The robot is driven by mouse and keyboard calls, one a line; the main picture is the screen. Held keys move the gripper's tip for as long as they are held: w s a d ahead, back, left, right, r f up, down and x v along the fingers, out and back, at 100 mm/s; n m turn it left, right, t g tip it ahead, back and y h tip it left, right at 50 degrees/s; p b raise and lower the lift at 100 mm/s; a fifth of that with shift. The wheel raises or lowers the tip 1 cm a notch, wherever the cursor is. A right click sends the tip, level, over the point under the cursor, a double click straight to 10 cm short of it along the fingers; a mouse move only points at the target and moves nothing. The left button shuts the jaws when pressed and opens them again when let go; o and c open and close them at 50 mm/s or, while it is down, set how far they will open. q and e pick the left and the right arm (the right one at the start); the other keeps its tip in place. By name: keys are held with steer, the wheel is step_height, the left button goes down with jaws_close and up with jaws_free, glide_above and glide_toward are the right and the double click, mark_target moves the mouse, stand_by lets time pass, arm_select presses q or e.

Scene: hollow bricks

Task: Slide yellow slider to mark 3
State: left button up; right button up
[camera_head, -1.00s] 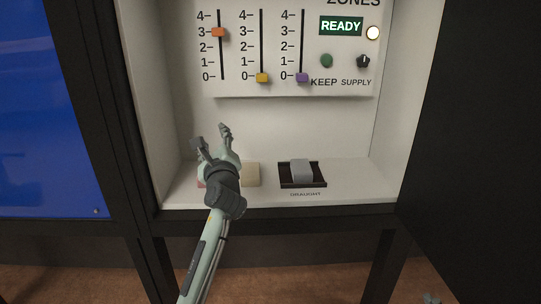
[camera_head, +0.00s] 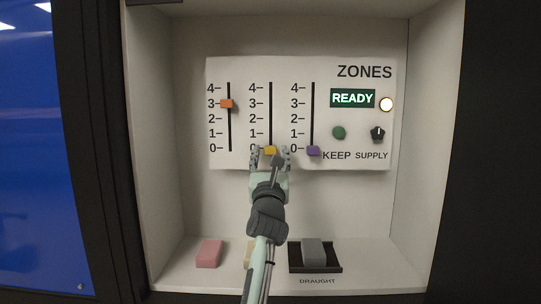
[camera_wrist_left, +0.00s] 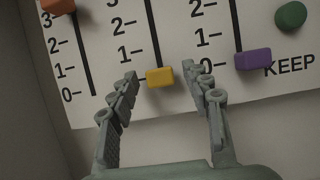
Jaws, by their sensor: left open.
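The yellow slider (camera_head: 270,150) sits at mark 0, the bottom of the middle scale on the white panel. In the left wrist view the yellow slider (camera_wrist_left: 160,77) shows between and just beyond the fingertips. My left gripper (camera_head: 270,154) is open in front of it, with one finger on each side. In the left wrist view my left gripper (camera_wrist_left: 162,82) has its fingers apart, and I see no clear contact with the slider. Mark 3 is higher on the same slot. My right gripper is not in view.
An orange slider (camera_head: 227,104) is at 3 on the left scale, a purple slider (camera_head: 313,151) at 0 on the right. A READY display (camera_head: 352,98), a green button (camera_head: 339,132) and a dark knob (camera_head: 377,133) are further right. Pink (camera_head: 209,253) and grey (camera_head: 313,251) blocks stand below.

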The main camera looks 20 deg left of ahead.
arm_select(q)
steer(key=shift+w+a+r, duration=0.1)
steer(key=shift+w, duration=0.25)
jaws_close()
